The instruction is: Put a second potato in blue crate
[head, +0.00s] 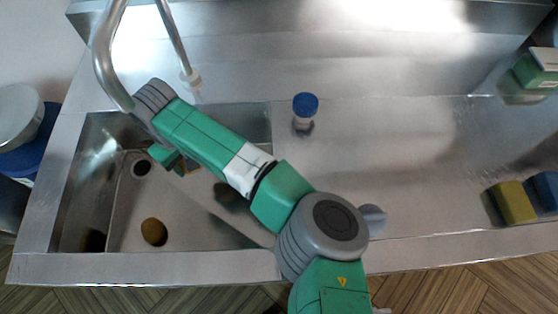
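A brown potato (154,231) lies on the sink floor, near the front side of the basin. My gripper (174,162) is over the upper part of the sink, behind the potato and apart from it. It is small and partly hidden by my wrist, so I cannot tell whether its fingers are open or shut. A small yellowish patch shows beside the fingers, too small to identify. No blue crate is clearly in view.
The metal sink (62,200) has a drain hole at left. A curved faucet (106,50) rises close to my wrist. A blue-capped shaker (304,110) stands on the counter (410,150). Yellow (513,202) and blue (546,188) sponge-like blocks lie at right. A round metal-topped blue object (35,145) stands left.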

